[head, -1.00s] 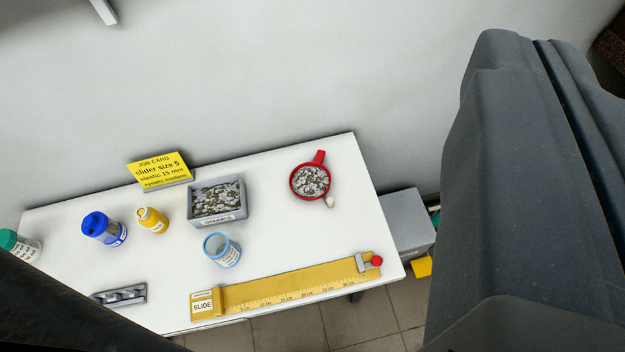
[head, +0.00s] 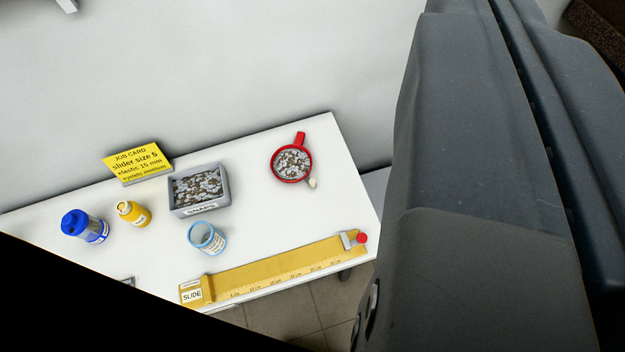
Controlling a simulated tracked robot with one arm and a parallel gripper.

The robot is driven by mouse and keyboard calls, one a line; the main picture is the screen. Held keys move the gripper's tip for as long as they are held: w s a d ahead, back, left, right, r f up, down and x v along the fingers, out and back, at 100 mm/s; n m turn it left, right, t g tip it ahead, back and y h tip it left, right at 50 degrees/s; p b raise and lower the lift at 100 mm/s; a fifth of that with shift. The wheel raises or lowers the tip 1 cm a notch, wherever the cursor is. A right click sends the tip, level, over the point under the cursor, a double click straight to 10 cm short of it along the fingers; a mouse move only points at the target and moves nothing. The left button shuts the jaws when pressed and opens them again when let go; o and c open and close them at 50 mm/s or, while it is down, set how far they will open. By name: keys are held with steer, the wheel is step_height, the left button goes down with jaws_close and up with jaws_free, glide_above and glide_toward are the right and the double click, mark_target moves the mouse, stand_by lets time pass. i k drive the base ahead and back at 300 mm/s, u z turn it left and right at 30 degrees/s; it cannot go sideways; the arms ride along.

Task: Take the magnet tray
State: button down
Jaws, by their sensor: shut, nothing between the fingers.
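A red round dish (head: 291,163) with a handle and a small pale knob stands at the back right of the white table, full of small metal pieces. It may be the magnet tray, but I see no label on it. A grey rectangular box (head: 199,207) labelled SNAPS, also full of small metal pieces, stands to its left. My gripper's fingers are not in view. A big dark grey part of my own arm fills the right side, and a black shape covers the lower left corner.
The white table (head: 262,237) also holds a yellow job card (head: 138,163), a blue-lidded jar (head: 84,227), a yellow bottle (head: 134,214), a light blue cup (head: 206,237) and a yellow slide ruler (head: 275,268) along the front edge. The wall stands behind.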

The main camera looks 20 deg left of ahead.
mark_target(291, 163)
steer(key=z, duration=1.75)
steer(key=k, duration=0.9)
steer(key=u, duration=1.65)
steer(key=i, duration=1)
steer(key=z, duration=0.05)
